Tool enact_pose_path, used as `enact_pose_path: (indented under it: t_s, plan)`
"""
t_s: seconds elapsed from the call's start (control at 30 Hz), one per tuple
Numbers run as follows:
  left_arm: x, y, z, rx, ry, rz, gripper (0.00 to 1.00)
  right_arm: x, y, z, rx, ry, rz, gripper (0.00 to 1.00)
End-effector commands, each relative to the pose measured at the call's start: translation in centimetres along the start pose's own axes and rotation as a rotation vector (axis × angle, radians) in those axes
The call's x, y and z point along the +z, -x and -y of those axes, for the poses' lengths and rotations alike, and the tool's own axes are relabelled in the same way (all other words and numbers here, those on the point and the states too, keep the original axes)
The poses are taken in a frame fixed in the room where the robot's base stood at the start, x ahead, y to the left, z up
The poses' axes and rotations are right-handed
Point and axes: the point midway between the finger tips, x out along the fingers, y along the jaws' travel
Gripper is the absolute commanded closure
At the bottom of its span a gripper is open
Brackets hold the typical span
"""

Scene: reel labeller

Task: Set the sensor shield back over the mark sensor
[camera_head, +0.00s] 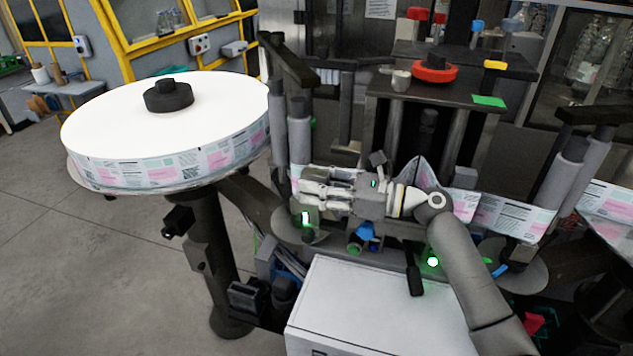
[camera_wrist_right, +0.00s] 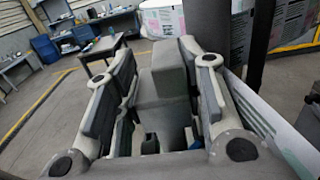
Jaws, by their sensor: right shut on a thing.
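My right gripper (camera_head: 312,186) reaches in from the right in the head view, its fingers pointing left in front of the grey rollers. In the right wrist view its two fingers (camera_wrist_right: 160,85) stand on either side of a grey block-shaped piece (camera_wrist_right: 168,68), which looks like the sensor shield; the gripper is shut on it. In the head view the fingers mostly hide this piece. A dark unit with a green light (camera_head: 305,219), possibly the mark sensor, sits just below the fingers. I cannot tell whether the shield touches it. My left gripper is not in view.
A large label reel (camera_head: 165,130) on a stand is at the left. Printed web (camera_head: 510,216) runs behind and right of my gripper, past the rollers (camera_head: 299,130). A white box (camera_head: 370,310) stands in front. A red knob piece (camera_head: 435,71) sits on the machine top.

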Motion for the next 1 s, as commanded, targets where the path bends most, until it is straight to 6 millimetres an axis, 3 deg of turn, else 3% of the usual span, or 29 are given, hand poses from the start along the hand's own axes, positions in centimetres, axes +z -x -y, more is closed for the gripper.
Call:
enact_pose_path:
  t_s: [0.4, 0.73, 0.77, 0.93, 1.0]
  plan:
    - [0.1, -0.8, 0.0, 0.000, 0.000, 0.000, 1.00, -1.7, 0.0, 0.0, 0.000, 0.000, 0.001, 0.92]
    - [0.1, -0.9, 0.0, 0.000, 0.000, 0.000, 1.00, -1.9, 0.0, 0.0, 0.000, 0.000, 0.001, 0.92]
    - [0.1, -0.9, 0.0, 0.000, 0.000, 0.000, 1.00, -1.9, 0.0, 0.0, 0.000, 0.000, 0.001, 0.61]
    - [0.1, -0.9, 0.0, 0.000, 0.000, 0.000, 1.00, -1.9, 0.0, 0.0, 0.000, 0.000, 0.001, 0.39]
    - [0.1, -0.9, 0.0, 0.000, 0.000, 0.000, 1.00, -1.9, 0.0, 0.0, 0.000, 0.000, 0.001, 0.38]
